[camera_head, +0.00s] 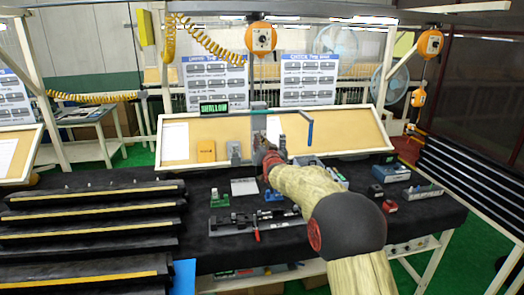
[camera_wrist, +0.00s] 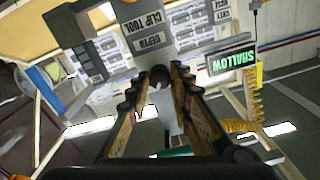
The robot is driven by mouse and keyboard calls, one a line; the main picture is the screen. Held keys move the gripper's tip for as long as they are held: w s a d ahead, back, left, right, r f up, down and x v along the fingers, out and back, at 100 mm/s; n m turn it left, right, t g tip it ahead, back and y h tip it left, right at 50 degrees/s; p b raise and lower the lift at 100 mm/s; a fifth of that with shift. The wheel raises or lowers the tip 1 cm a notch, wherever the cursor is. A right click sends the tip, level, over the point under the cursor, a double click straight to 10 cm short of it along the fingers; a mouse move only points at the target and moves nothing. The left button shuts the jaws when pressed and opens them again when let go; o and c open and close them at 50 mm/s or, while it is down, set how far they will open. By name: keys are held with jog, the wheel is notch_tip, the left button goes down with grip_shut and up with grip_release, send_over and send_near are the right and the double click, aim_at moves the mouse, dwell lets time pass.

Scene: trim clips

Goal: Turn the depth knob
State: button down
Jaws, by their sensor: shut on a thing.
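The clip tool (camera_head: 259,122) is a grey upright unit with a blue lever, standing at the front of the tan board. In the wrist view, which is tilted nearly upside down, its grey plates read CLIP TOOL and DEPTH. The depth knob (camera_wrist: 159,75) is a small dark round knob under the DEPTH plate. My gripper (camera_wrist: 160,82) has its two fingers on either side of the knob and is shut on it. In the head view my gripper (camera_head: 264,149) reaches the tool's lower part, and hides the knob. A display (camera_head: 214,107) reads SHALLOW in green; the wrist view also shows this display (camera_wrist: 231,61).
A black table (camera_head: 210,247) holds a green block (camera_head: 219,198), a dark rail fixture (camera_head: 243,220) and a blue box (camera_head: 391,173). Black trim strips (camera_head: 80,225) lie at the left. An orange tool balancer (camera_head: 261,38) hangs above.

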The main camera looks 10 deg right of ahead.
jog(key=m+b, duration=0.3)
jog(key=m, duration=0.2)
jog(key=shift+m+b, duration=0.3)
jog(key=shift+b, duration=0.1)
dwell(0.3)
jog(key=c, duration=1.6)
grip_release()
jog(key=s, duration=1.2)
